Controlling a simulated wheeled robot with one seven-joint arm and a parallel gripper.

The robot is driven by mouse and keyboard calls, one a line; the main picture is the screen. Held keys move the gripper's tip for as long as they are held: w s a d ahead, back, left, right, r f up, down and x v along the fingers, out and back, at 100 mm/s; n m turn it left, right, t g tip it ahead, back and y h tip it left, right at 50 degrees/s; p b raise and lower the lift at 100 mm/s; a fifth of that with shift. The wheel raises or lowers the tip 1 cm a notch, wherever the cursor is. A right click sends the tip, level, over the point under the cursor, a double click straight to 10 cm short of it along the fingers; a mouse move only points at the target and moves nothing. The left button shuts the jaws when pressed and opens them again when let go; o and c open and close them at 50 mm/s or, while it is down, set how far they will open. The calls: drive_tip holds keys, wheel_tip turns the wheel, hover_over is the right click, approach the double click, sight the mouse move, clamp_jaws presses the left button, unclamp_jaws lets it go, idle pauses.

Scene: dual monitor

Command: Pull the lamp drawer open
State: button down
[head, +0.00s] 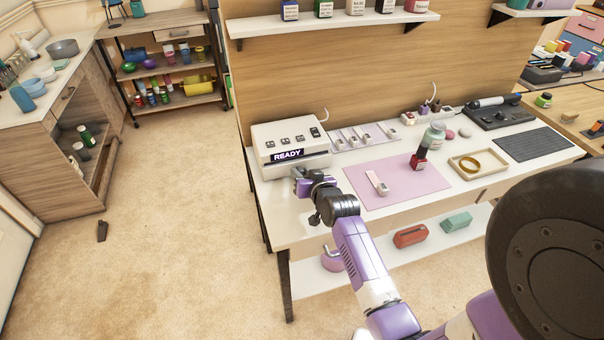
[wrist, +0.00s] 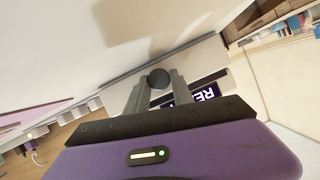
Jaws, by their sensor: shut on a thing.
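The lamp (head: 287,138) is a white box with a READY display and several small buttons on its sloped top. It stands at the left end of the white desk. My gripper (head: 301,178) is at the lamp's front, low and near the desk top. In the wrist view, the two fingers of my gripper (wrist: 158,88) are shut on a round dark knob (wrist: 158,76), one finger on each side. The lamp's READY display also shows there (wrist: 206,92). The drawer front is mostly hidden by my gripper, and I cannot tell how far the drawer is out.
A pink mat (head: 400,190) with a small white device (head: 377,183) and a dark red bottle (head: 419,158) lies right of my gripper. A tray (head: 463,176) holds a yellow ring. A lower shelf (head: 378,262) runs under the desk.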

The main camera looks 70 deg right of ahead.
drive_tip(key=shift+s, duration=0.1)
drive_tip(key=s+a+p, duration=0.1)
drive_tip(key=s+a, duration=0.1)
drive_tip(key=s+a+p, duration=0.1)
drive_tip(key=s+a, duration=0.1)
drive_tip(key=a, duration=0.1)
drive_tip(key=s+a+p, duration=0.1)
drive_tip(key=s+a, duration=0.2)
drive_tip(key=shift+a, duration=0.1)
drive_tip(key=shift+w, duration=0.1)
drive_tip(key=c, duration=1.1)
unclamp_jaws()
drive_tip(key=v, duration=0.7)
drive_tip(key=shift+s+a+r, duration=0.1)
drive_tip(key=shift+s+a, duration=0.1)
